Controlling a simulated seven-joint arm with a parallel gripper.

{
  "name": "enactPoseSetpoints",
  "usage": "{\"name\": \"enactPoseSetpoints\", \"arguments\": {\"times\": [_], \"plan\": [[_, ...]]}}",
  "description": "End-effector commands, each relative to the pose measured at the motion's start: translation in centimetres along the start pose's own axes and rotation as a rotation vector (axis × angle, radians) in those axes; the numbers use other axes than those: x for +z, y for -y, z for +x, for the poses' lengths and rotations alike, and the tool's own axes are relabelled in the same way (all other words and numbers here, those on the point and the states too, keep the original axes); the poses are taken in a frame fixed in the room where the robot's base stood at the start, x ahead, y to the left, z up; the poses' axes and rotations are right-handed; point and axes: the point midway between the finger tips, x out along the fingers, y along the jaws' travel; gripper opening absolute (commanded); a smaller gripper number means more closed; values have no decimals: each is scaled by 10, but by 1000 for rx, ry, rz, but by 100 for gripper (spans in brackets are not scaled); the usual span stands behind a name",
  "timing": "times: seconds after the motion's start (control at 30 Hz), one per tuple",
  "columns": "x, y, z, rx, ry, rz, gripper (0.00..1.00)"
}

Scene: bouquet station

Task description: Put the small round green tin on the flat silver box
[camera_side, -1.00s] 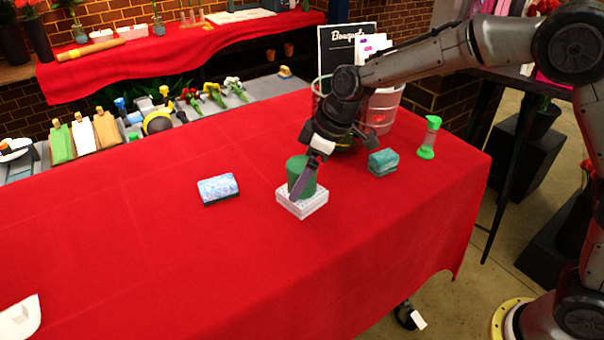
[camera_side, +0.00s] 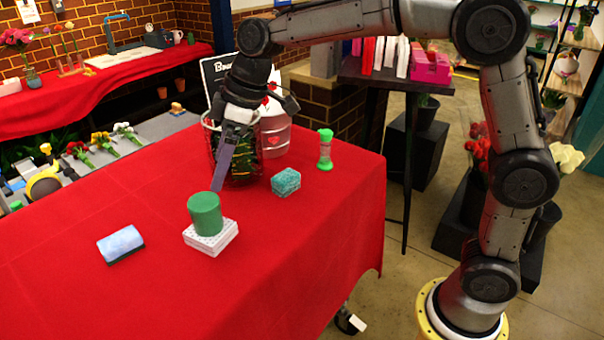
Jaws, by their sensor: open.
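The small round green tin (camera_side: 205,213) stands upright on top of a flat, pale silver-white box (camera_side: 212,242) on the red cloth. The tin's base rests on the box, towards its back left part. My gripper (camera_side: 220,186) is open and empty, up behind the tin and to its right. One long finger points down, its tip close to the tin's upper right edge in the picture; I cannot tell the exact gap. The other finger is largely hidden.
A wire basket (camera_side: 240,160) and a pale bucket (camera_side: 274,130) are behind my gripper. The cloth's front is clear.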

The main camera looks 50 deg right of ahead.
Motion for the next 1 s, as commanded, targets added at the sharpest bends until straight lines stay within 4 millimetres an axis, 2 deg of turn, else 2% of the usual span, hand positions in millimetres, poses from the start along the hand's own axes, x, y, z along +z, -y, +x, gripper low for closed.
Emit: {"name": "enactPoseSetpoints", "arguments": {"times": [0.17, 0.27, 0.37, 0.4, 0.53, 0.7, 0.8, 0.9, 1.0], "plan": [[9, 2, -10, 13, -3, 24, 100], [33, 6, -33, 46, -8, 88, 100], [73, 17, -61, 96, -16, 190, 100], [92, 23, -71, 118, -20, 236, 100], [154, 45, -94, 189, -37, 387, 100], [228, 75, -102, 271, -66, 562, 100], [259, 87, -98, 306, -81, 638, 100], [278, 96, -94, 327, -92, 685, 100], [287, 99, -91, 337, -95, 708, 100]]}}
